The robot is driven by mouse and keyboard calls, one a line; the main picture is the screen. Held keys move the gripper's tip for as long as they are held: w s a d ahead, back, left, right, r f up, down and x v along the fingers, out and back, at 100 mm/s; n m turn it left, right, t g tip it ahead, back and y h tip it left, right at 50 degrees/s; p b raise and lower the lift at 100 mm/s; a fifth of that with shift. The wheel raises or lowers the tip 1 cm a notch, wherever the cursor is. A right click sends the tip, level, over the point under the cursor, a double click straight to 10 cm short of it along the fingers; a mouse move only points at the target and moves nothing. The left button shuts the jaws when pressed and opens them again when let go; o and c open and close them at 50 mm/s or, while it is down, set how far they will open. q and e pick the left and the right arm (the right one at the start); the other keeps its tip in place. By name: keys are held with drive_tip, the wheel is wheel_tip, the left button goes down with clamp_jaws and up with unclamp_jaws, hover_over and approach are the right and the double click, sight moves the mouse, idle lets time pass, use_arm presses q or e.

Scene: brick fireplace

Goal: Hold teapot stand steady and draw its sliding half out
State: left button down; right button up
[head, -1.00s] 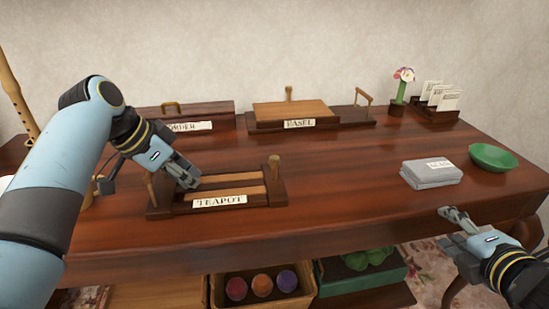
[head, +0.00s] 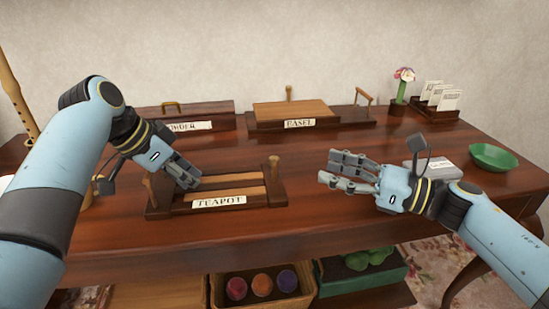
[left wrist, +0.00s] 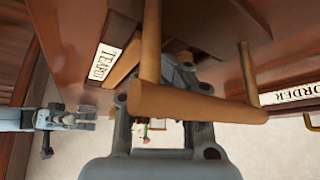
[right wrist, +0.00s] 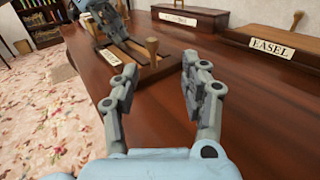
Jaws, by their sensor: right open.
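The teapot stand (head: 275,198), a dark wooden base with pale rails and a TEAPOT label (head: 219,201), lies on the table. My left gripper (head: 188,177) is down at its left end. In the left wrist view, a wooden bar on posts (left wrist: 195,104) crosses in front of my left fingers (left wrist: 182,68), so their grip is hidden. A wooden peg (head: 274,167) stands upright at the stand's right end. My right gripper (head: 335,172) is open and empty, right of this peg and apart from it. In the right wrist view the peg (right wrist: 152,48) shows between my fingers.
Bare tabletop (head: 310,205) separates the stand and right gripper.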

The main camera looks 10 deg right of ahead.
sight(275, 157)
drive_tip(key=shift+a+f+n+g, duration=0.15)
drive_tip(key=shift+a+n+g, duration=0.2)
drive_tip(key=shift+g, duration=0.15)
drive_tip(key=shift+w+a, duration=0.1)
drive_tip(key=shift+a, duration=0.25)
drive_tip(key=x, duration=1.1)
drive_tip(key=shift+c, duration=0.3)
